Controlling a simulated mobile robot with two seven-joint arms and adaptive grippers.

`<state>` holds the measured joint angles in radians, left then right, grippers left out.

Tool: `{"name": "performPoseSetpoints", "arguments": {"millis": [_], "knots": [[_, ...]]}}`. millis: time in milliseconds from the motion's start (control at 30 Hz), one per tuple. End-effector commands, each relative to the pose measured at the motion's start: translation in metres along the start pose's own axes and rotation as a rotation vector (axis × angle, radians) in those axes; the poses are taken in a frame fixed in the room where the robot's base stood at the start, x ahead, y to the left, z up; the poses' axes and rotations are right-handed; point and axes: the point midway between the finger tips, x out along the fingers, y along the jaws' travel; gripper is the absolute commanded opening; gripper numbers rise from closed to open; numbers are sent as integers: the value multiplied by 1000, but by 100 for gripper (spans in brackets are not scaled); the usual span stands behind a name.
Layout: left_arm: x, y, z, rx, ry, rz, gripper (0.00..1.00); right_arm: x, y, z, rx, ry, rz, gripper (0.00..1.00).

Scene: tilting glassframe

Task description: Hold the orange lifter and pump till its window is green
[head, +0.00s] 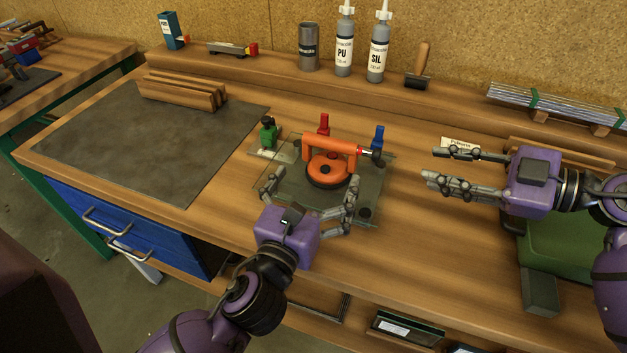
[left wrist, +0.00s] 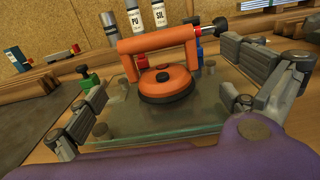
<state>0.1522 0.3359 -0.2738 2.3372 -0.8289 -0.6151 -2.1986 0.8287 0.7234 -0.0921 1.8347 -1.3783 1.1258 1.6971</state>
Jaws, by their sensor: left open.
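The orange lifter (head: 329,167) stands on a glass pane (head: 290,184) near the middle of the bench. It has a round orange cup with a dark rim and an orange handle bar above. A black pump knob (head: 377,156) sits at the handle's right end, with a red part beside it. I cannot make out a green window. In the left wrist view the lifter (left wrist: 160,40) is straight ahead. My left gripper (head: 311,191) is open and empty in front of the lifter, its fingers either side of it and apart from it. My right gripper (head: 430,168) is open and empty to the right.
Green (head: 268,133), red (head: 324,124) and blue (head: 378,137) clamp-like pieces stand around the pane. A grey mat (head: 130,135) with wooden strips (head: 182,92) lies left. Bottles (head: 344,45) stand on the back shelf. A green block (head: 565,245) lies right.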

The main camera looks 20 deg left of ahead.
Motion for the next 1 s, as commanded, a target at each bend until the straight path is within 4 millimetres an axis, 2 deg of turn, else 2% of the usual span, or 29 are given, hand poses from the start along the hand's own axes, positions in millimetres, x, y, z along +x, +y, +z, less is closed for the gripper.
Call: {"name": "performPoseSetpoints", "arguments": {"millis": [400, 600, 833, 1000], "knots": [[60, 1, 1, -1, -2, 1, 100, 0, 0, 0, 0, 0, 0, 31], [71, 1, 0, -2, 0, 1, 100, 0, 0, 0, 0, 0, 0, 31], [72, 1, 0, -2, 0, 1, 100, 0, 0, 0, 0, 0, 0, 31], [71, 1, 0, -2, 0, 1, 79, 0, 0, 0, 0, 0, 0, 31]]}}
